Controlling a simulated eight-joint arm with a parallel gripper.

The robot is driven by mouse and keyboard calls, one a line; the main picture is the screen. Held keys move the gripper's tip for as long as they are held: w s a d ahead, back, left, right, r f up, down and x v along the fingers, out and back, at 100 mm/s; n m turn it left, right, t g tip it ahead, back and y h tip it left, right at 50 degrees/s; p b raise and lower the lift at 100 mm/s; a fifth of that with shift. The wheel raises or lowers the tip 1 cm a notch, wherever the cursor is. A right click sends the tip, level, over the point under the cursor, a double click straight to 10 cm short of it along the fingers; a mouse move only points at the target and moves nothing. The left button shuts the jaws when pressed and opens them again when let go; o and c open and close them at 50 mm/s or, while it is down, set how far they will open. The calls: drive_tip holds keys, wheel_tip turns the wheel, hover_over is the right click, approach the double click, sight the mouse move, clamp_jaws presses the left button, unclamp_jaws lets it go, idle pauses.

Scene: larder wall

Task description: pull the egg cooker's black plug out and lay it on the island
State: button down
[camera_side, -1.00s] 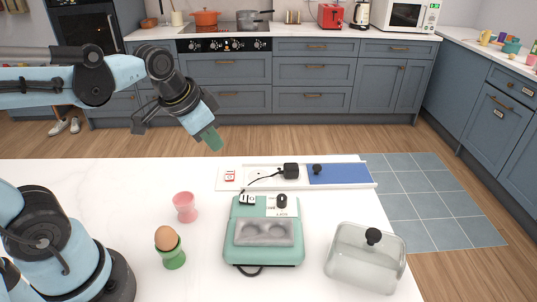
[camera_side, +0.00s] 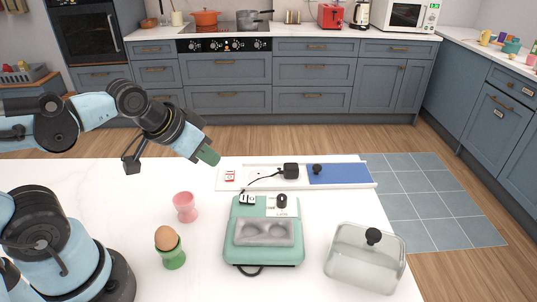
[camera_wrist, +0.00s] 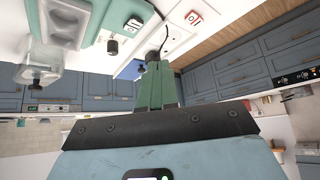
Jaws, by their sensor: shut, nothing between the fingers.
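My gripper (camera_side: 208,156) has green fingers, shut and empty. It is above the island, to the left of the plug and apart from it. In the wrist view the shut fingers (camera_wrist: 157,88) point toward the strip, and the plug (camera_wrist: 152,56) shows just beyond their tips, partly hidden.
The strip (camera_side: 262,171) also has a red-marked switch (camera_side: 230,176), a blue panel (camera_side: 338,174) and a black knob (camera_side: 317,169). A pink cup (camera_side: 185,206) and a green egg cup (camera_side: 172,255) with a brown egg stand left of the cooker. A clear lid (camera_side: 360,262) lies right.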

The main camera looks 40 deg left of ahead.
drive_tip(key=c, duration=1.8)
unclamp_jaws()
drive_tip(key=o, duration=0.5)
drive_tip(key=shift+w+r, duration=0.15)
drive_tip(key=shift+w, duration=0.05)
drive_tip(key=shift+c, duration=0.2)
drive_tip(key=shift+o, duration=1.2)
drive_tip(key=shift+w+r, duration=0.25)
drive_tip(key=shift+w, duration=0.05)
drive_tip(key=o, duration=0.5)
drive_tip(key=w, duration=0.1)
drive_tip(key=w+r+m+g, duration=0.1)
drive_tip(key=w+r, duration=0.1)
drive_tip(key=shift+w+d+m+g, duration=0.2)
drive_tip(key=shift+d+m+g, duration=0.1)
drive_tip(key=shift+m, duration=0.1)
drive_tip(key=w+d+f+m+g, duration=0.1)
drive_tip(key=w+f+m, duration=0.1)
drive_tip(key=w, duration=0.3)
drive_tip(key=w+d+f+m+g, duration=0.1)
drive_tip(key=w+f+m+g, duration=0.1)
drive_tip(key=w, duration=0.4)
drive_tip(key=w+d+f+m+g, duration=0.1)
drive_tip(key=w+f+m+g, duration=0.1)
drive_tip(key=w, duration=0.3)
drive_tip(key=shift+w+m, duration=0.35)
drive_tip(key=shift+m, duration=0.05)
drive_tip(key=shift+w+d+f+g, duration=0.15)
drive_tip(key=shift+w+f+g, duration=0.15)
drive_tip(key=shift+f, duration=0.15)
